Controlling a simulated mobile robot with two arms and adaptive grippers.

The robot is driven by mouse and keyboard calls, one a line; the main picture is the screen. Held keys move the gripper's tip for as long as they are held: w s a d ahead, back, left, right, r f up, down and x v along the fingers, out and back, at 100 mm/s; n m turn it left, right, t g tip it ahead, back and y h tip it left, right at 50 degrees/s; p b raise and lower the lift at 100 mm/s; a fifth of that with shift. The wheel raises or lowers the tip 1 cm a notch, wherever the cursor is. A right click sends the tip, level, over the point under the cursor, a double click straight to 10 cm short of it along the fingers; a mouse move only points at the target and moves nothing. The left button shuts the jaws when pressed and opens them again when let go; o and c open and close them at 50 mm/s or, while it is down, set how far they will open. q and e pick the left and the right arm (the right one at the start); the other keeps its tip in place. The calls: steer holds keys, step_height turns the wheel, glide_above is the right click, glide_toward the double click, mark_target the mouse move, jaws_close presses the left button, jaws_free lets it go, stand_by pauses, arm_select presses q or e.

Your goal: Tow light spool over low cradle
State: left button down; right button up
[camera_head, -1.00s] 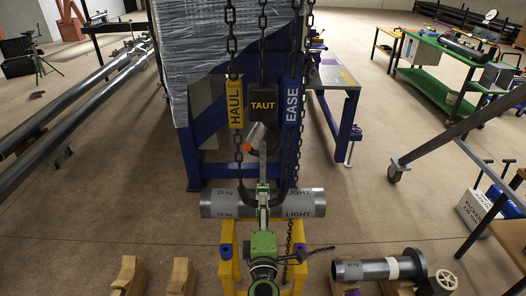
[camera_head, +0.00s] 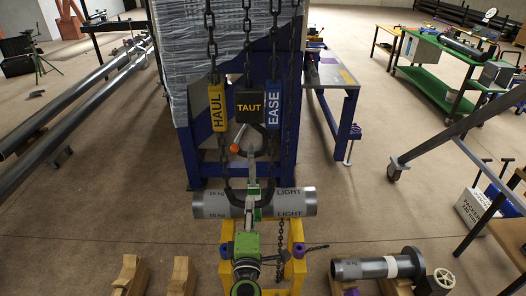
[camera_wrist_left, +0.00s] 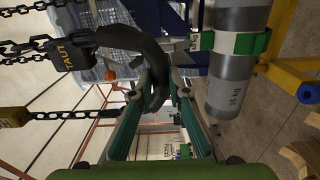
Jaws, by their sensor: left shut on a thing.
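The light spool (camera_head: 293,203) is a grey cylinder lying crosswise, marked LIGHT; it also shows in the left wrist view (camera_wrist_left: 231,80) with a green strap. It lies under the black hook (camera_head: 230,188), below the TAUT block (camera_head: 250,104). My left gripper (camera_head: 253,160) is shut on this dark curved hook, also seen in the left wrist view (camera_wrist_left: 157,92). A yellow stand (camera_head: 297,240) is below the spool; I cannot tell whether they touch. Low wooden cradle blocks (camera_head: 130,274) stand on the floor at lower left. My right gripper is not in view.
HAUL (camera_head: 217,106) and EASE (camera_head: 274,105) tags hang on chains beside TAUT. Another dark spool (camera_head: 365,269) lies on wooden blocks at lower right. A blue frame (camera_head: 200,135) with wrapped load stands behind.

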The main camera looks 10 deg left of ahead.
arm_select(q)
steer(key=s+a+p, duration=0.1)
steer(key=s+a, duration=0.1)
steer(key=a, duration=1.6)
steer(key=shift+s+a+f+p, duration=0.3)
steer(key=shift+s+a+p, duration=0.05)
steer(key=shift+a+p, duration=0.05)
stand_by(0.6)
steer(key=shift+a, duration=0.1)
